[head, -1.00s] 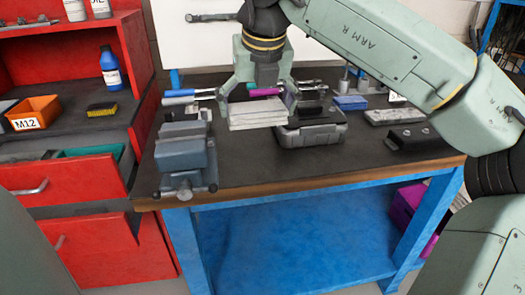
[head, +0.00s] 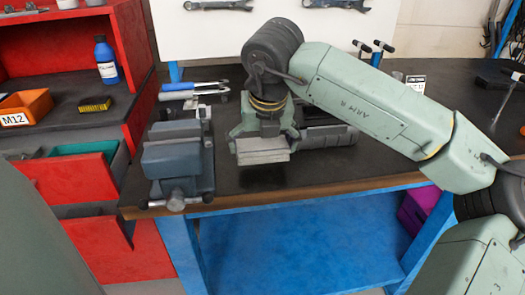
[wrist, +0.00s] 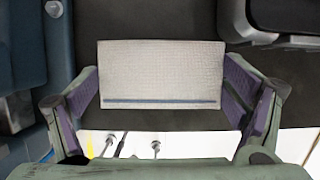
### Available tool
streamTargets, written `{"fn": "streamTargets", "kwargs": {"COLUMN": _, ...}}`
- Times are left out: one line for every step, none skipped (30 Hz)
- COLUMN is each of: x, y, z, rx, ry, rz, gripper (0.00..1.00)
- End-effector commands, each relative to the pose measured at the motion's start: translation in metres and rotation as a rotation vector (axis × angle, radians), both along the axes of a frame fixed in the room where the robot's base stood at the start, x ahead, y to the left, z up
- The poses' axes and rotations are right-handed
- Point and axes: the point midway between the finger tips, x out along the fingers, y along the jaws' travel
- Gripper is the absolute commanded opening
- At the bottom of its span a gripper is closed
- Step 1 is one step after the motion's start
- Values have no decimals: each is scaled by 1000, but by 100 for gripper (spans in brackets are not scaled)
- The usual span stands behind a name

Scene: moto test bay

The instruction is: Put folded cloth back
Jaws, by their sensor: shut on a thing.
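My gripper (head: 263,143) is shut on the folded cloth (head: 264,154), a light grey, flat stack held roughly level. The cloth is low over the dark workbench (head: 340,172), near its front edge and just right of the vise. I cannot tell whether it touches the bench top. In the wrist view, the cloth (wrist: 160,72) shows a pale woven face with a blue stripe along its lower edge. The purple-padded fingers of my gripper (wrist: 162,100) stand at its left and right sides.
A grey-blue vise (head: 175,160) stands close on the left. A dark case (head: 330,136) lies close behind on the right, partly hidden by my arm. Blue-handled pliers (head: 180,90) lie behind the vise. Bare bench shows right of the cloth.

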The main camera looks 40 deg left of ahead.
Motion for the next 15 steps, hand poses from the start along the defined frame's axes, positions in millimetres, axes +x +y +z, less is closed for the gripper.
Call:
{"fn": "streamTargets", "kwargs": {"x": 0, "y": -1, "z": -7, "rx": -3, "ry": 3, "rz": 1, "gripper": 65}}
{"fn": "streamTargets", "kwargs": {"x": 0, "y": -1, "z": -12, "rx": -3, "ry": 4, "rz": 2, "gripper": 65}}
{"fn": "streamTargets", "kwargs": {"x": 0, "y": -1, "z": -17, "rx": -2, "ry": 3, "rz": 0, "gripper": 65}}
{"fn": "streamTargets", "kwargs": {"x": 0, "y": -1, "z": -21, "rx": -2, "ry": 4, "rz": 1, "gripper": 65}}
{"fn": "streamTargets", "kwargs": {"x": 0, "y": 0, "z": -24, "rx": -1, "ry": 3, "rz": 1, "gripper": 65}}
{"fn": "streamTargets", "kwargs": {"x": 0, "y": 0, "z": -26, "rx": 0, "ry": 1, "rz": 0, "gripper": 65}}
{"fn": "streamTargets", "kwargs": {"x": 0, "y": 0, "z": -26, "rx": -1, "ry": 1, "rz": 0, "gripper": 65}}
{"fn": "streamTargets", "kwargs": {"x": 0, "y": 0, "z": -26, "rx": 0, "ry": 0, "rz": 0, "gripper": 65}}
{"fn": "streamTargets", "kwargs": {"x": 0, "y": 0, "z": -26, "rx": 0, "ry": 0, "rz": 0, "gripper": 65}}
{"fn": "streamTargets", "kwargs": {"x": 0, "y": 0, "z": -26, "rx": 0, "ry": 0, "rz": 0, "gripper": 65}}
{"fn": "streamTargets", "kwargs": {"x": 0, "y": 0, "z": -26, "rx": -1, "ry": 1, "rz": 0, "gripper": 65}}
{"fn": "streamTargets", "kwargs": {"x": 0, "y": 0, "z": -26, "rx": -1, "ry": 1, "rz": 0, "gripper": 65}}
{"fn": "streamTargets", "kwargs": {"x": 0, "y": 0, "z": -27, "rx": -1, "ry": 1, "rz": 0, "gripper": 65}}
{"fn": "streamTargets", "kwargs": {"x": 0, "y": 0, "z": -28, "rx": -1, "ry": 1, "rz": 0, "gripper": 65}}
{"fn": "streamTargets", "kwargs": {"x": 0, "y": 0, "z": -29, "rx": -1, "ry": 1, "rz": 0, "gripper": 65}}
